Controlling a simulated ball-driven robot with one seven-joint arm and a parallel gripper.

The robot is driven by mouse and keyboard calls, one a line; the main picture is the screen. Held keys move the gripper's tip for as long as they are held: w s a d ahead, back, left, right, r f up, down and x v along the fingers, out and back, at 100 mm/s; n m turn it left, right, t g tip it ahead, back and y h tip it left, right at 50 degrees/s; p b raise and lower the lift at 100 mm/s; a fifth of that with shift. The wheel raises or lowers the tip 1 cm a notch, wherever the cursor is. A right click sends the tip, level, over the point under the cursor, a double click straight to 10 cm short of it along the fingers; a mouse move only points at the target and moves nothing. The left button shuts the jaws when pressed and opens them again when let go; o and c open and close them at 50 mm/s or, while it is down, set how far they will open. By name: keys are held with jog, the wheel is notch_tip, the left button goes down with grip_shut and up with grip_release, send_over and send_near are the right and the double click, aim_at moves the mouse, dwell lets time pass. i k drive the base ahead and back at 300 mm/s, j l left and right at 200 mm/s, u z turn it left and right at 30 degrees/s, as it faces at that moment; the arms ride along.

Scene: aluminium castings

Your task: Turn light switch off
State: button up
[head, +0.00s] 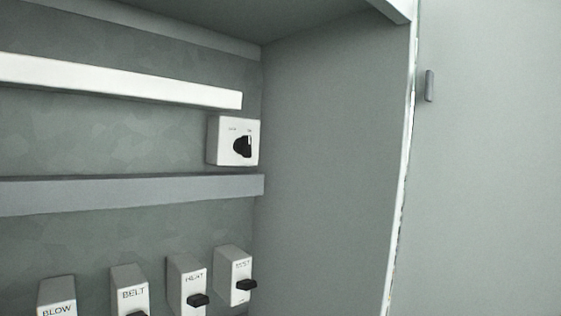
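A small white box with a black rotary knob, which looks like the light switch (225,141), is mounted at the right end of the cabinet's back, close to the side wall. Its black knob (242,147) has a pale mark towards the upper right, near the right one of two tiny labels that I cannot read. A bright white bar (120,82), which may be the lamp, runs above it to the left. My gripper is not in view, so nothing shows at the knob.
Below a grey rail (130,193) is a row of white switch boxes with black levers, among them BLOW (57,296), BELT (128,283) and HEAT (187,283). The cabinet side wall (330,150) stands to the right, with an open door panel (490,170) beyond. The space before the knob looks clear.

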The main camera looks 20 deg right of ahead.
aim_at(242, 146)
jog(key=k+u, duration=0.1)
jog(key=u, duration=0.65)
jog(key=k+u, duration=0.15)
jog(key=u, duration=0.65)
jog(key=i+l, duration=0.1)
jog(key=l, duration=0.8)
jog(key=l+u, duration=0.15)
jog(key=l, duration=0.8)
jog(key=i, duration=0.05)
